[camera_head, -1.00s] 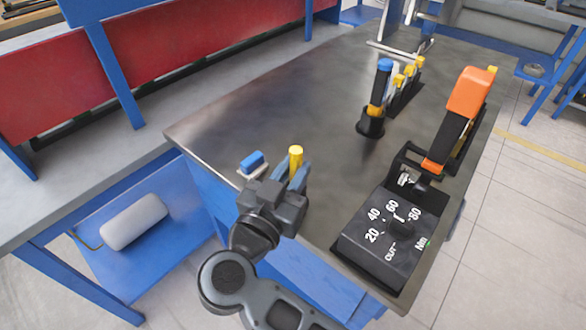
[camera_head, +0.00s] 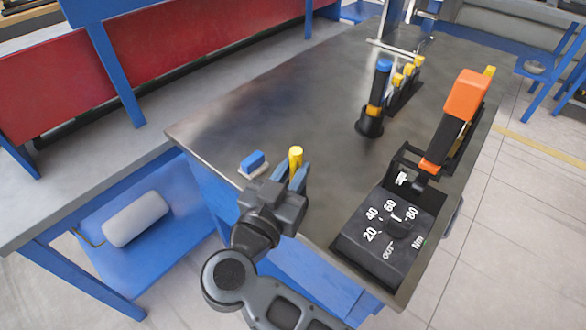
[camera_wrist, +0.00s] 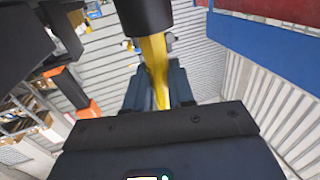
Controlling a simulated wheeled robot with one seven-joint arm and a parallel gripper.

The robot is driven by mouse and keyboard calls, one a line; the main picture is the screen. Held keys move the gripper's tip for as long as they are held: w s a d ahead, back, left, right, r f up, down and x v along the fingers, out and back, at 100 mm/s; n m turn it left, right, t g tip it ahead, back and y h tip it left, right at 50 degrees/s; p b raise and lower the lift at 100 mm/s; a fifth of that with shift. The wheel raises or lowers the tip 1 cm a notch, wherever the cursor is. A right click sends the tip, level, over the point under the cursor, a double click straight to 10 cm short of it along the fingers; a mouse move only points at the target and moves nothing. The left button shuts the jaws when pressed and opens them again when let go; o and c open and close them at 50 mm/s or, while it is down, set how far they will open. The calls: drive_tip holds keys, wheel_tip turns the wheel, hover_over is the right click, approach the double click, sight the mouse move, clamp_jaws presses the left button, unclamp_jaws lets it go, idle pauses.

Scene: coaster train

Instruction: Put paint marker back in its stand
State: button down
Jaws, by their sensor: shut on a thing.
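The yellow paint marker (camera_head: 295,158) is upright between the blue fingers of my gripper (camera_head: 293,175), over the near left part of the bench. The wrist view also shows the yellow marker (camera_wrist: 155,65) between the fingers (camera_wrist: 150,92), with a wider black cylinder at its far end. My gripper is shut on it. Farther back stands a round black holder (camera_head: 369,126) with a blue-topped tool (camera_head: 380,85) in it. Right behind it is a black rack (camera_head: 402,95) with several yellow-topped pieces. I cannot tell which of these is the marker's stand.
A blue eraser-like block (camera_head: 252,161) lies close left of my gripper. A black torque box (camera_head: 385,240) with a dial is at the right front, with an orange and black tool (camera_head: 466,95) behind it. The middle of the metal bench (camera_head: 300,100) is clear.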

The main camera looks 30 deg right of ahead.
drive_tip(key=c, duration=0.9)
unclamp_jaws()
drive_tip(key=shift+b+v, duration=0.5)
drive_tip(key=shift+v, duration=3.45)
drive_tip(key=shift+d, duration=0.1)
drive_tip(key=s+d+r+n+t+y, duration=0.3)
drive_tip(key=s+d+r+n+t, duration=0.15)
drive_tip(key=s+d+t, duration=0.6)
drive_tip(key=s+a+f+n+g+y, duration=0.1)
drive_tip(key=s+n+g+y, duration=0.1)
drive_tip(key=s+y, duration=0.2)
drive_tip(key=s+a+f+n+g+y, duration=0.1)
drive_tip(key=s+y, duration=0.3)
drive_tip(key=s, duration=0.4)
drive_tip(key=s+a+f+n+g+y, duration=0.1)
drive_tip(key=s+f+n+g+y, duration=0.1)
drive_tip(key=s, duration=0.4)
drive_tip(key=shift+a+f+n+g+y, duration=0.1)
drive_tip(key=shift+f+n+g+y, duration=0.25)
drive_tip(key=shift+n+y, duration=0.6)
